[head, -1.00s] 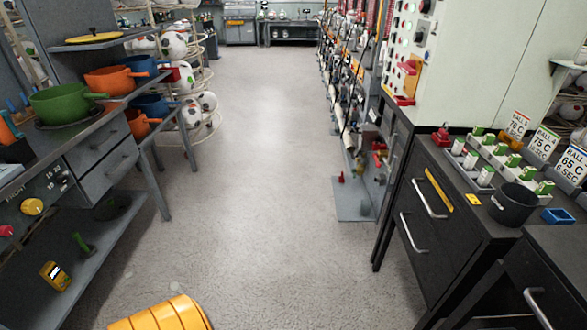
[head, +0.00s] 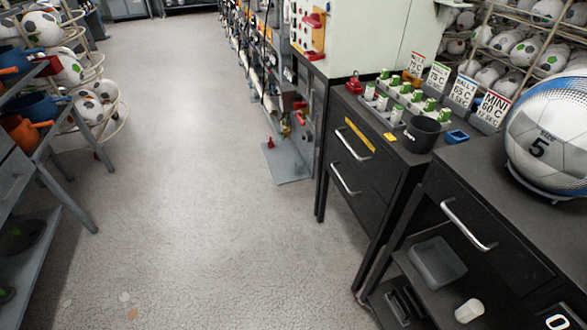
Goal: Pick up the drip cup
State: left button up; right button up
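A black cup (head: 421,135) with lettering on its side stands upright on the dark counter at the right, beside a grey rack of small white and green containers (head: 407,98). A white cup-like container (head: 469,311) sits on the low open shelf at the bottom right. I cannot tell from the picture which of these is the drip cup. Neither of my grippers is in view.
Dark drawer cabinets (head: 375,170) with handles line the right side. A small blue tray (head: 456,137), sign cards and a large ball (head: 548,135) stand on top. A grey bin (head: 437,262) sits on the low shelf.

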aim_at(300, 163)
jog(key=i+j+z, duration=0.45)
jog(key=i+j, duration=0.35)
jog(key=j, duration=0.1)
